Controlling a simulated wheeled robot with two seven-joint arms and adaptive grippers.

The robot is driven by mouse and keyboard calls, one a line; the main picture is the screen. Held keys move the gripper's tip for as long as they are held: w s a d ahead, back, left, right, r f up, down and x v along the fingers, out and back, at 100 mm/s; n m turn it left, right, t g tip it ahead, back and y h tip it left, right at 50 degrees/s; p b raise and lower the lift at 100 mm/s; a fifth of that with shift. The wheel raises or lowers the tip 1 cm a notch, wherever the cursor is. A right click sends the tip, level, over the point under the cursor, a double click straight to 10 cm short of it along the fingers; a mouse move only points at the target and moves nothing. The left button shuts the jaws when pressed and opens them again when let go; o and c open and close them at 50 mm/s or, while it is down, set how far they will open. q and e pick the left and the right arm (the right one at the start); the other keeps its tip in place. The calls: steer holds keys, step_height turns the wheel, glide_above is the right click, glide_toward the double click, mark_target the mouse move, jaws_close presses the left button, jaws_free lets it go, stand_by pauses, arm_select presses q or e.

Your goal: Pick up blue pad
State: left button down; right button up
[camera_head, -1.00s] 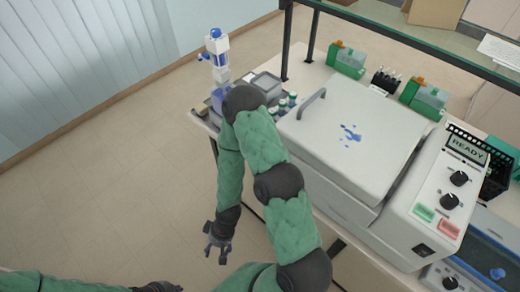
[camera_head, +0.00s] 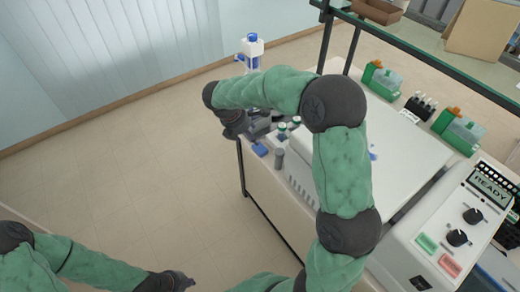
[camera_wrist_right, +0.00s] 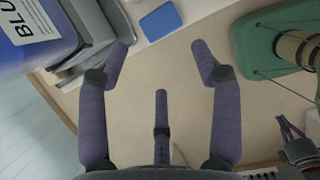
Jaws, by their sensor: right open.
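The blue pad (camera_head: 259,150) lies flat on the table near its left front corner, left of the large white machine. In the right wrist view the blue pad (camera_wrist_right: 160,20) is at the top, just beyond the fingertips and roughly centred between them. In the head view my right gripper (camera_head: 262,125) is beside the pad, partly hidden by my arm. My left gripper (camera_head: 180,281) is low at the bottom edge, away from the table, too small to read.
A blue-labelled container (camera_wrist_right: 30,40) and grey trays (camera_wrist_right: 92,30) stand close to the left finger in the wrist view. The white machine (camera_head: 400,170) fills much of the table. A white bottle with blue cap (camera_head: 252,48) stands behind.

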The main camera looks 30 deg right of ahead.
steer(key=b, duration=0.1)
glide_above(258, 148)
steer(key=a, duration=0.2)
step_height(258, 148, down, 5)
steer(key=shift+s+a+f, duration=0.1)
steer(key=b+x, duration=0.2)
steer(key=x, duration=0.3)
steer(key=shift+s+b, duration=0.15)
steer(key=shift+b, duration=0.15)
steer(key=c, duration=0.5)
